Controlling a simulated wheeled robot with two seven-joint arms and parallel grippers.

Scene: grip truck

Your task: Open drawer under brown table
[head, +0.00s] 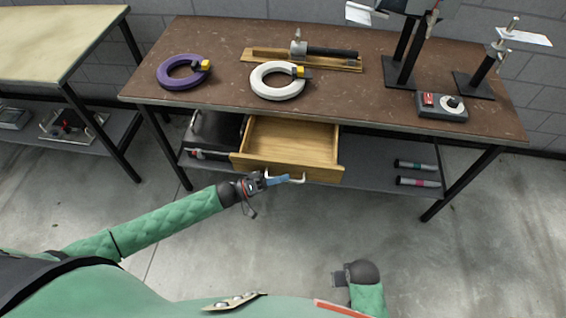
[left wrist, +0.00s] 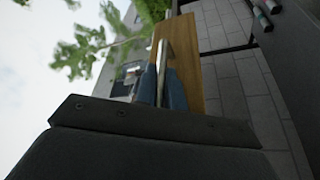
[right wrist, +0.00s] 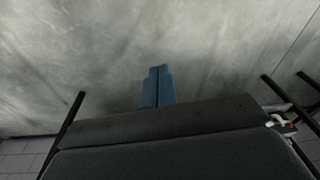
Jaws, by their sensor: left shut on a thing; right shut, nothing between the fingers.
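The wooden drawer (head: 300,142) under the brown table (head: 225,50) stands pulled out toward me in the head view, its inside showing and looking empty. A pale handle (head: 297,179) sits on its front. My left gripper (head: 279,180) is shut on the handle at the drawer's front. In the left wrist view the blue fingers (left wrist: 160,88) close around the metal handle, with the wooden drawer front (left wrist: 184,60) behind. My right gripper (head: 338,279) is low, near my body, away from the table. In the right wrist view its blue fingers (right wrist: 157,86) are together and empty.
On the table lie a purple ring (head: 178,72), a white ring (head: 277,82), a wooden board with a tool (head: 325,62) and a control box (head: 441,106). Two dark cylinders (head: 417,173) lie on the lower shelf. The floor before the table is clear.

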